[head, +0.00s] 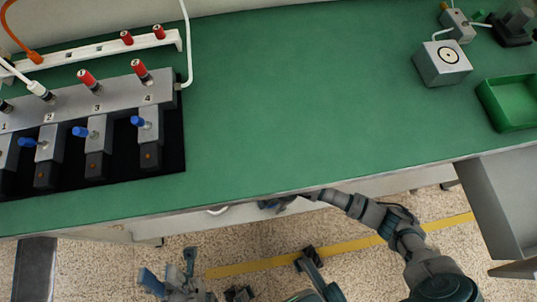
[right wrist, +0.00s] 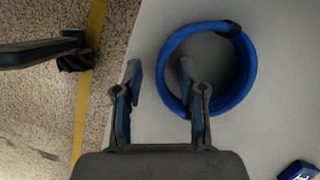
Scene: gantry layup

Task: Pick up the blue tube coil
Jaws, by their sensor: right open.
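The blue tube coil (right wrist: 249,75) lies as a ring on a pale grey surface in the right wrist view, with a dark band at its top right. My right gripper (right wrist: 160,73) is open and empty. In that view its fingers lie either side of the ring's left wall, the right finger over the ring's inside; I cannot tell the height gap. In the head view my right gripper (head: 275,204) is at the bench's front edge, partly hidden, and the coil is not visible. My left gripper (head: 168,268) is open and empty, low at the front.
The green bench top (head: 300,90) has a clear middle. A numbered grey fixture (head: 115,97) stands at left, a grey box (head: 441,64) and green tray (head: 515,102) at right. A grey bin (head: 497,205) is below right. A dark blue object (right wrist: 299,171) lies near the coil.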

